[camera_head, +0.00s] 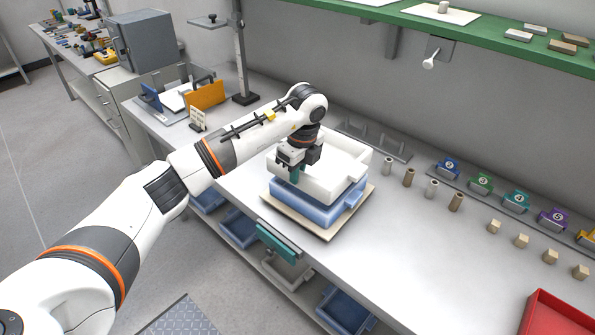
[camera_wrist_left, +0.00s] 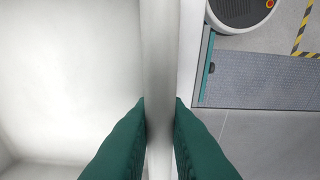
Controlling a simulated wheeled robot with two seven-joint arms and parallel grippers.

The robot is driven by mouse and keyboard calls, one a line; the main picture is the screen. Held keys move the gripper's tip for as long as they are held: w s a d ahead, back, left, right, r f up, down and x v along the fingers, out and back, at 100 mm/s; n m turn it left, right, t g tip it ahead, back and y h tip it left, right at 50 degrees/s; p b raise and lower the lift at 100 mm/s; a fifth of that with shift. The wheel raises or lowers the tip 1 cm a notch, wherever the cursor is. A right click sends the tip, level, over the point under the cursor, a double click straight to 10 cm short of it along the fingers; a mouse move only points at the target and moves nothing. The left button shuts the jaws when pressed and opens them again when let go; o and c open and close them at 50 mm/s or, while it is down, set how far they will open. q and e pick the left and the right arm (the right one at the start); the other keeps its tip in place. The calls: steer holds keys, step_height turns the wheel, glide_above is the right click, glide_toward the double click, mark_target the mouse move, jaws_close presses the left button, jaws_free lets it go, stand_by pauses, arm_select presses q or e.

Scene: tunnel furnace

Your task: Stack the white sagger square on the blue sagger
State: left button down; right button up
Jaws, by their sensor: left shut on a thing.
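The white sagger (camera_head: 328,186) is a square open box directly above the blue sagger (camera_head: 312,208), roughly lined up with it. I cannot tell whether the two touch all round. The blue sagger stands on a flat beige board (camera_head: 328,235) on the bench. My left gripper (camera_head: 295,173) is shut on the near-left wall of the white sagger. In the left wrist view its green fingers (camera_wrist_left: 160,108) sit on both sides of the white sagger's wall (camera_wrist_left: 158,50). The blue sagger's inside is hidden. My right gripper is not in view.
Small cylinders (camera_head: 410,177), cubes (camera_head: 521,241) and numbered blocks (camera_head: 516,201) stand to the right on the bench. A red tray (camera_head: 555,318) is at lower right. A grey rack (camera_head: 372,140) is behind. The bench between saggers and red tray is clear.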

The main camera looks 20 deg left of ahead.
arm_select(q)
steer(key=shift+f+b, duration=0.55)
steer(key=shift+f, duration=0.15)
steer(key=shift+d+f+b, duration=0.1)
steer(key=shift+f+b, duration=0.25)
steer(key=shift+f, duration=0.3)
steer(key=shift+f, duration=0.35)
